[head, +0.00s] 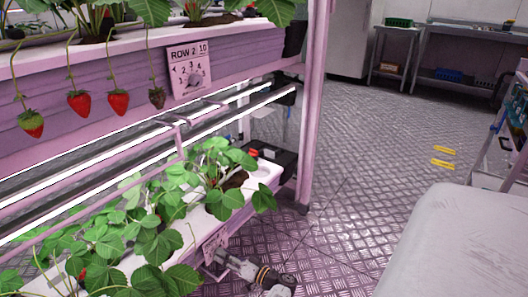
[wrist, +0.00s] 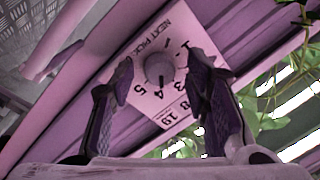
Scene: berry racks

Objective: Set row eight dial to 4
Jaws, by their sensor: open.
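In the wrist view a pale plate (wrist: 178,103) appears upside down, with "NEXT PICK" lettering, several numbers and what looks like "8 19". A round grey dial (wrist: 159,68) sits in its middle. I cannot tell surely which number its mark points to; the 4 and 5 show just below it. My gripper (wrist: 161,78) is open, one finger on each side of the dial; contact is not visible. In the head view my gripper (head: 222,257) is low at the front of the lower planter, by the small plate (head: 213,244), whose dial is too small to read.
Another plate reading "ROW 2 10" (head: 188,70) hangs on the upper planter, with strawberries (head: 118,103) dangling beside it. Leafy plants (head: 160,245) overhang the lower planter. A rack post (head: 312,110) stands at its end. The metal floor (head: 370,160) to the right is open.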

